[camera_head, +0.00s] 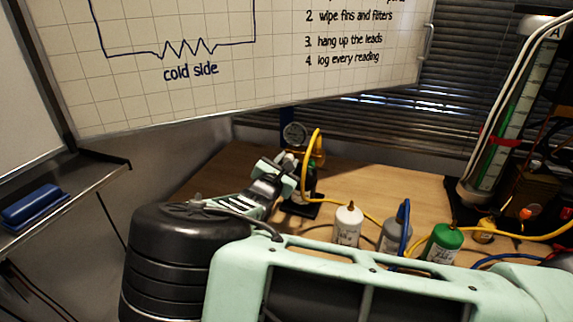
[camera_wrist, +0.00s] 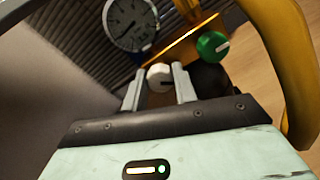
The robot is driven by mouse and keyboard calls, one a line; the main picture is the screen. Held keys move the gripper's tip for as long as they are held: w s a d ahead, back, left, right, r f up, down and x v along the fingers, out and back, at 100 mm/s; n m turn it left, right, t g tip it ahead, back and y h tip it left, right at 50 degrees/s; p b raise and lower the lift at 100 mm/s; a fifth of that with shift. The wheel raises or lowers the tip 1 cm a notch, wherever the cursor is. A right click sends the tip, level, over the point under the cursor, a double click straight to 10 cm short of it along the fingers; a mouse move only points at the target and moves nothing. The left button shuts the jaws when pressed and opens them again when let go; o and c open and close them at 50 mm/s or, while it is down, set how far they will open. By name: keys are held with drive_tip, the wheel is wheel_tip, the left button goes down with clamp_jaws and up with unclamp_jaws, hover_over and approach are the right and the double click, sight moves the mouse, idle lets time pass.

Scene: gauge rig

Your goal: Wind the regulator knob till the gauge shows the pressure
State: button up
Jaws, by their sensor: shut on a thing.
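The gauge (camera_wrist: 130,22) shows in the wrist view at top, with a white dial and a dark needle; its reading is too small to tell. It also shows in the head view (camera_head: 294,134), at the back of the bench. My gripper (camera_wrist: 160,72) is shut on a white knob (camera_wrist: 159,77), one finger on each side of it. A green knob (camera_wrist: 212,45) with a white mark sits to the right, apart from my fingers. In the head view my gripper (camera_head: 290,170) reaches the rig, and the white knob is hidden there.
A yellow hose (camera_wrist: 288,75) arches close on the right of my gripper. White (camera_head: 348,225), grey (camera_head: 393,237) and green (camera_head: 442,243) bottles stand on the wooden bench (camera_head: 375,183) right of the rig. A clear column (camera_head: 510,125) stands at far right. A whiteboard (camera_head: 250,85) hangs behind.

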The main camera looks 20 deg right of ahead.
drive_tip(key=shift+m, duration=0.4)
drive_tip(key=o, duration=1)
drive_tip(key=shift+s+a, duration=0.1)
drive_tip(key=b+v, duration=0.3)
drive_tip(key=v, duration=1.4)
drive_tip(key=shift+s, duration=0.15)
